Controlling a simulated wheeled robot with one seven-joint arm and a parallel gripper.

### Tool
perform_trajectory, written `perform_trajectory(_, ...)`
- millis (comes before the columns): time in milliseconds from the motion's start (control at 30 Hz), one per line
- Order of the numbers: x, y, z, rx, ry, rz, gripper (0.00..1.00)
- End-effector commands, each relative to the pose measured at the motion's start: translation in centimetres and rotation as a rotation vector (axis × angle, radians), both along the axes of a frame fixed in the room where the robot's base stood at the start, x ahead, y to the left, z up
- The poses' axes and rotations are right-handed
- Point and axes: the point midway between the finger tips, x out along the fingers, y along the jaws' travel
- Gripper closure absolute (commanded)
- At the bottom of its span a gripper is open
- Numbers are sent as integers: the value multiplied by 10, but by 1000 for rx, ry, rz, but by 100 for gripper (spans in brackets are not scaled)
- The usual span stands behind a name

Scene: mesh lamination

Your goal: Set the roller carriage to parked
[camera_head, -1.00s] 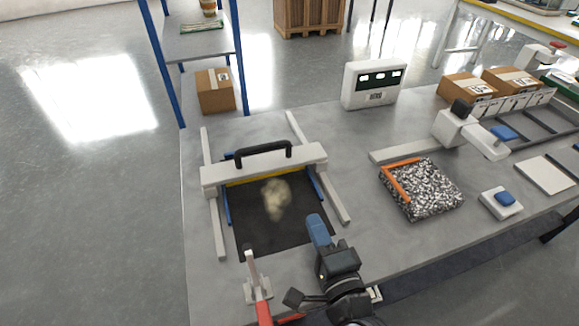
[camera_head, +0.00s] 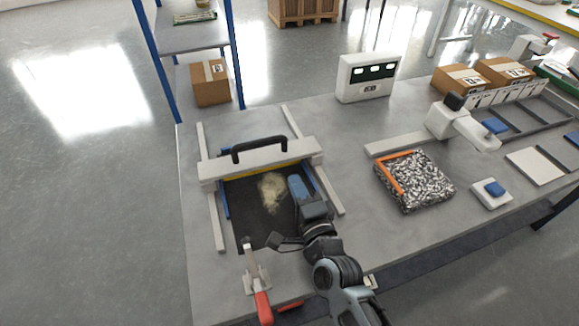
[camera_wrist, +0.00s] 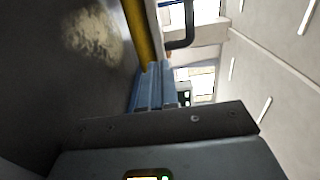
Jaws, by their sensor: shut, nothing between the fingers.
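The roller carriage (camera_head: 215,170) is a white crossbar with a black handle (camera_head: 259,149) and a yellow strip along its lower front. It spans two pale rails at the far end of the dark mat (camera_head: 250,215). A pale yellowish patch (camera_head: 272,190) lies on the mat. My gripper (camera_head: 296,183) is shut and empty, over the right part of the mat, in front of the carriage and apart from its handle. In the wrist view the blue fingers (camera_wrist: 152,85) show near the yellow strip (camera_wrist: 143,35), and part of the dark handle (camera_wrist: 187,28) shows beyond.
A red-handled toggle clamp (camera_head: 262,305) stands at the mat's near edge. A speckled block with an orange bracket (camera_head: 425,185) lies to the right. A white panel box (camera_head: 367,78) stands behind. Bare table lies between the right rail and the block.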

Motion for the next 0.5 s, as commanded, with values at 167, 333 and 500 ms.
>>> perform_trajectory(167,29,8,1,-1,0,0,100)
perform_trajectory(333,44,13,0,-1,0,0,100)
perform_trajectory(500,49,14,-1,-1,1,0,100)
